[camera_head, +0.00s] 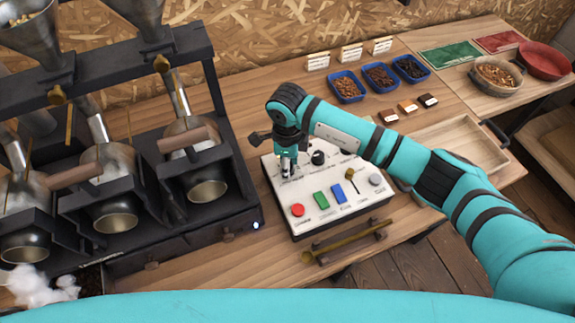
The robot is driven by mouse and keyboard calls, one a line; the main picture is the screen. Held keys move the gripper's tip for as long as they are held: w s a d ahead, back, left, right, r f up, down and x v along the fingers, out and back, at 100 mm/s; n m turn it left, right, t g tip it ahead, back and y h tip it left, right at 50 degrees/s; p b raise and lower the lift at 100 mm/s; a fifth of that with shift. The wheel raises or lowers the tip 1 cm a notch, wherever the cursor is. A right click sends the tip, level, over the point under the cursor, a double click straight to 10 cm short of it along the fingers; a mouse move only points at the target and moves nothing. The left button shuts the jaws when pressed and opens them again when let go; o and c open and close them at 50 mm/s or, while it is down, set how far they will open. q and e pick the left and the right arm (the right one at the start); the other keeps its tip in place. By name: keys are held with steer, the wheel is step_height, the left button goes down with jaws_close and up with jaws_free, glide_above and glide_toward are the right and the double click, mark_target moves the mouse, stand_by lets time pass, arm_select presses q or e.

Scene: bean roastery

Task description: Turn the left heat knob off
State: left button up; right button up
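The white control panel (327,222) stands on the wooden table, right of the roasting machine. A black knob (318,158) shows on its upper middle part. My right gripper (287,170) points down over the panel's upper left part, to the left of that knob. Its fingertips are close together at the panel surface. Any left knob there is hidden by the gripper, so I cannot tell its setting or whether the fingers touch it. My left gripper is not in view.
The panel also bears a red button (297,210), a green switch (321,200), a blue switch (338,193), a small lever (352,178) and a grey knob (376,180). The dark roaster frame (235,215) stands close on the left. Blue bean trays (346,86) lie behind my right arm.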

steer(key=n+b, duration=0.9)
steer(key=b, duration=0.4)
steer(key=shift+w+f+b, duration=0.1)
steer(key=shift+f+b, duration=0.05)
steer(key=shift+b, duration=0.2)
steer(key=shift+r+n+b, duration=0.25)
steer(key=shift+n+b, duration=0.75)
steer(key=shift+b, duration=0.15)
steer(key=o, duration=1.2)
steer(key=shift+c, duration=0.2)
step_height(320, 180, up, 12)
